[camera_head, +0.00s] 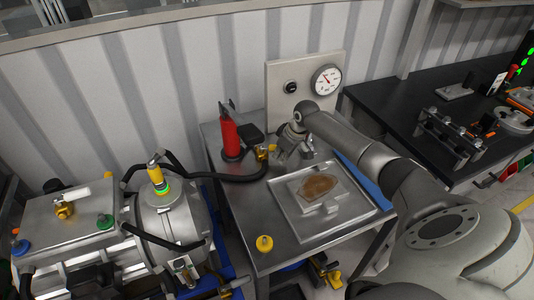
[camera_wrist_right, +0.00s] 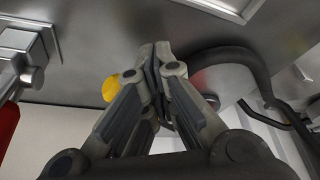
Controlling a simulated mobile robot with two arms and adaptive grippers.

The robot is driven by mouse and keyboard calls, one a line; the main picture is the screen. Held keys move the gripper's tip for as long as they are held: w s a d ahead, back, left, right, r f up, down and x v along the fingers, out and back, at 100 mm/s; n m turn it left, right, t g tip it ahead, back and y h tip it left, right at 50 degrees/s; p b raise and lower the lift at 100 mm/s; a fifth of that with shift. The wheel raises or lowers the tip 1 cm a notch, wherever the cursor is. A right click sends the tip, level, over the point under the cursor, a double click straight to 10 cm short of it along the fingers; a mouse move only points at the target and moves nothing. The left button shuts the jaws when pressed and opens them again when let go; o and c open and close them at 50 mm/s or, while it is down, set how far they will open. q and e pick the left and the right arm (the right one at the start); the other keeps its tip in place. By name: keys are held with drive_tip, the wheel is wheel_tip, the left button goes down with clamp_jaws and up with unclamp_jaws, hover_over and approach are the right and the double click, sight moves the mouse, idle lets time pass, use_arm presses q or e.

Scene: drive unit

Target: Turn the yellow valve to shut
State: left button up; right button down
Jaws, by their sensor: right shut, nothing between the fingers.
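The yellow valve handle (camera_head: 262,152) sits at the back of the metal work table, near the end of a black hose. My right gripper (camera_head: 282,158) is just to its right in the head view, close to the handle. In the right wrist view my right gripper (camera_wrist_right: 160,55) is shut and empty. A yellow part (camera_wrist_right: 110,88), probably the valve handle, shows directly beside its fingers, partly hidden behind one of them. I cannot tell whether they touch. My left gripper is in neither view.
A red cylinder (camera_head: 230,134) stands left of the valve. A panel with a pressure gauge (camera_head: 326,80) rises behind. A metal tray (camera_head: 336,225) with a brown patch lies in front. A yellow knob (camera_head: 264,243) stands near the table's front left. The drive unit (camera_head: 165,220) is at left.

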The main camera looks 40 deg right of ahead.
drive_tip(key=shift+w+d+b, duration=0.3)
drive_tip(key=shift+d+b, duration=0.05)
drive_tip(key=shift+d, duration=0.4)
